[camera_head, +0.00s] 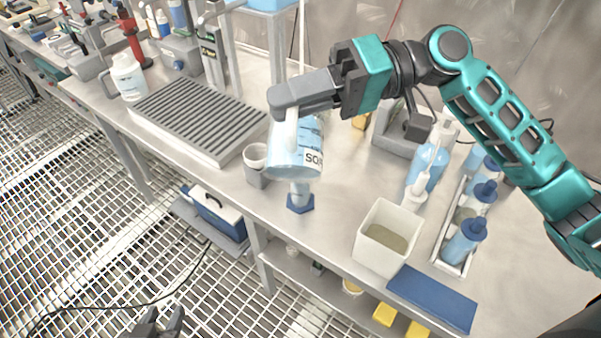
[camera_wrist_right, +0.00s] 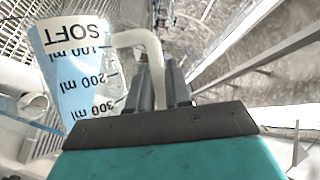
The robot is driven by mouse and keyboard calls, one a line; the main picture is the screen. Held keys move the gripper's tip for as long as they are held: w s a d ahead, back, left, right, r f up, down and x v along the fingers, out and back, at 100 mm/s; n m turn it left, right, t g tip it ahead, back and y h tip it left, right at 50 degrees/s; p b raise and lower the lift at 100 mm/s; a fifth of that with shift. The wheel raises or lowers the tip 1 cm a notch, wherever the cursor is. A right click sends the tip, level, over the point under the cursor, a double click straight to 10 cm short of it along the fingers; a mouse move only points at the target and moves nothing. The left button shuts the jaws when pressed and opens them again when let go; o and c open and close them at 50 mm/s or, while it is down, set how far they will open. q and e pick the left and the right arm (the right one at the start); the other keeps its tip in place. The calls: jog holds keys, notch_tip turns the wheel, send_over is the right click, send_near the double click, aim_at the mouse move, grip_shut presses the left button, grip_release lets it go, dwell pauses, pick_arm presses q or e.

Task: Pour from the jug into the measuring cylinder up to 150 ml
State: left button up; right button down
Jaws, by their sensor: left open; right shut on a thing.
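The jug (camera_head: 290,160) is clear with blue liquid in it, held above the bench near its front edge. My right gripper (camera_head: 290,112) is shut on its pale handle. In the right wrist view the jug (camera_wrist_right: 75,75) shows a ml scale and the word SOFT, upside down; the handle lies between the fingers (camera_wrist_right: 170,85). I cannot tell its exact tilt. The measuring cylinder (camera_head: 300,200) stands on a blue six-sided base just below the jug in the picture. The jug hides its upper part, and its level cannot be read. My left gripper (camera_head: 160,324) is open and empty, low over the floor grating.
A cream square container (camera_head: 386,240), a blue mat (camera_head: 433,298), a wash bottle (camera_head: 425,170) and a rack of blue-capped bottles (camera_head: 452,264) stand to the right.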

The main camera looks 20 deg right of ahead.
aim_at(291, 129)
jog(key=shift+w+d+r+m, duration=0.1)
jog(key=shift+w+m, duration=0.15)
jog(key=shift+m, duration=0.05)
dwell(0.9)
dwell(0.4)
jog(key=shift+s+a+f+n+b, duration=0.2)
jog(key=shift+s+f+n+b, duration=0.15)
jog(key=shift+s+n+b, duration=0.15)
jog(key=shift+s+a+f+n+h, duration=0.25)
jog(key=shift+s+n+h, duration=0.15)
jog(key=shift+s+n, duration=0.25)
jog(key=shift+w, duration=0.1)
jog(key=shift+s+a+f+n+t+h+b, duration=0.2)
jog(key=shift+s+f+n+t+h+b, duration=0.15)
jog(key=shift+s+n+t+b, duration=0.35)
jog(key=shift+f+n, duration=0.1)
jog(key=shift+n, duration=0.15)
